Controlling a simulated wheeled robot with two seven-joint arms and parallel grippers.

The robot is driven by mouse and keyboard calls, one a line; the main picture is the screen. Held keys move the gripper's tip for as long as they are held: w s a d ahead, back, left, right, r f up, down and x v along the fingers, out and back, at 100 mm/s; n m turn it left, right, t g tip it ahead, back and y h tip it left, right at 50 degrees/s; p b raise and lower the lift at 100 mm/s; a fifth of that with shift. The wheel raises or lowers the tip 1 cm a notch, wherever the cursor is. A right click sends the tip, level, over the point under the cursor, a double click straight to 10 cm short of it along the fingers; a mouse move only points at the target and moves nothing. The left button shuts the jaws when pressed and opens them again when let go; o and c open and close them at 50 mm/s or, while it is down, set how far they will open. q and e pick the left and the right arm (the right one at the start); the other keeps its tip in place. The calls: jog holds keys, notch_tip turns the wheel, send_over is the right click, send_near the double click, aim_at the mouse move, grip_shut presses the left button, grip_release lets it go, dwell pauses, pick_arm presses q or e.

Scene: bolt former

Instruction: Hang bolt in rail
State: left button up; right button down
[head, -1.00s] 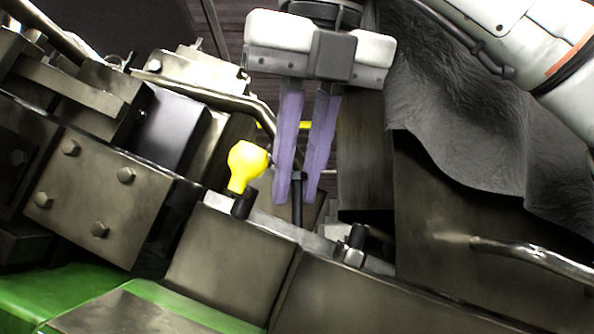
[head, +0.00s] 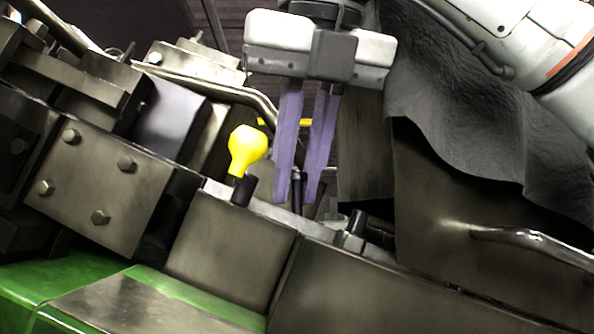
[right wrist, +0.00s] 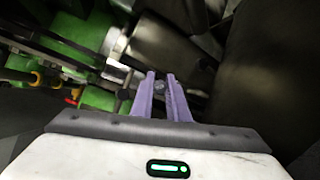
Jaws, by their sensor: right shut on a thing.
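My right gripper (head: 297,198) hangs from the top in the head view, its two purple fingers pointing down. It is shut on a thin dark bolt (head: 298,183). In the right wrist view, the bolt's round head (right wrist: 159,86) shows between the fingertips. The pale metal edge that looks like the rail (head: 270,208) runs slanting down to the right, just below the fingertips in the picture. The bolt's lower end is close to this edge; I cannot tell whether it touches or sits in it. My left gripper is not in view.
A yellow knob (head: 247,150) stands close left of the fingers, above a dark peg (head: 243,190). Another dark peg (head: 357,222) stands to the right. A bolted block (head: 100,190) is at left, and a metal handle (head: 530,243) at right.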

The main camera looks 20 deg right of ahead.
jog(key=shift+f, duration=0.15)
jog(key=c, duration=1.6)
grip_release()
jog(key=shift+s, duration=0.15)
jog(key=shift+c, duration=0.2)
jog(key=o, duration=0.4)
jog(key=shift+f, duration=0.1)
jog(key=shift+o, duration=0.2)
